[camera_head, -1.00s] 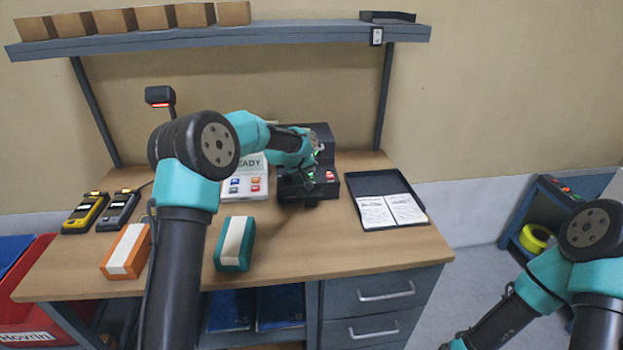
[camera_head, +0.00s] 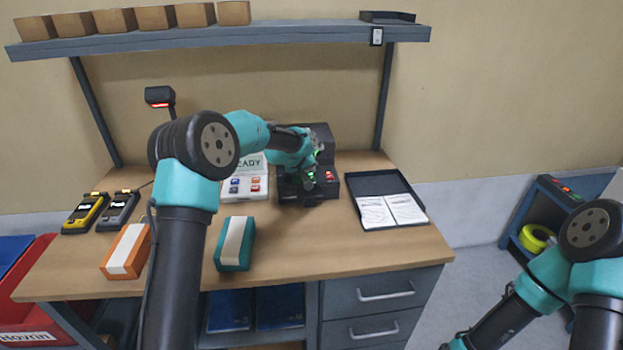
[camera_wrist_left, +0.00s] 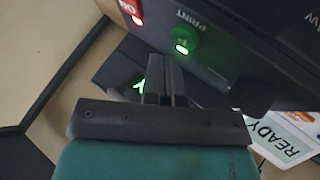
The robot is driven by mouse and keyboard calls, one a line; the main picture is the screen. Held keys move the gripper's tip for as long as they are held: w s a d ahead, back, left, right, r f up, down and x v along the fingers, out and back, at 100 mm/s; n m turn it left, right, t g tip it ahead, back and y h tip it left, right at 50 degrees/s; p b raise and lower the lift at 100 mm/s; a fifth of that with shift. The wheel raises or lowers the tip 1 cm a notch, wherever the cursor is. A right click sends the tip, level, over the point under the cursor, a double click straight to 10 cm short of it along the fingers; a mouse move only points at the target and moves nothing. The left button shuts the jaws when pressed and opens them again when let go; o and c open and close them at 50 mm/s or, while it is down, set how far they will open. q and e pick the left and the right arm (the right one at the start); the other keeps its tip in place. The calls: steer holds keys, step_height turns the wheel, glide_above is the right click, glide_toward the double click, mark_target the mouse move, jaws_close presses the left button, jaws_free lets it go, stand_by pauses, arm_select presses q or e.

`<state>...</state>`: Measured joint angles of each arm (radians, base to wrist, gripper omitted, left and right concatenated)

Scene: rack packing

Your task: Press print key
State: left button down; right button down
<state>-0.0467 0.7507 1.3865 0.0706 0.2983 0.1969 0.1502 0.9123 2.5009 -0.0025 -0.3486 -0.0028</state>
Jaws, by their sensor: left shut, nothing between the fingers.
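The green print key (camera_wrist_left: 181,45), marked PRINT and lit, is on the black label printer in the left wrist view. A red lit key (camera_wrist_left: 130,9) sits beside it. In the head view the printer (camera_head: 291,199) stands at the back middle of the bench, its red key (camera_head: 329,175) showing. My left gripper (camera_head: 309,183) is over the printer's front part, shut and empty. Its fingertips (camera_wrist_left: 166,62) appear close to the green key in the wrist view; I cannot tell whether they touch it. My right gripper is out of view.
A white keypad device (camera_head: 247,188) with a READY display stands left of the printer. A black tray (camera_head: 371,182) with papers is to its right. A teal-and-white box (camera_head: 235,243) and an orange-and-white box (camera_head: 126,250) lie in front. The bench's front right is clear.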

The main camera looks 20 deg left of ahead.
mark_target(310, 177)
arm_select(q)
steer(key=shift+f, duration=0.2)
stand_by(0.6)
steer(key=shift+f, duration=0.25)
steer(key=shift+f, duration=0.35)
stand_by(1.0)
steer(key=shift+r, duration=0.8)
steer(key=shift+r, duration=2.5)
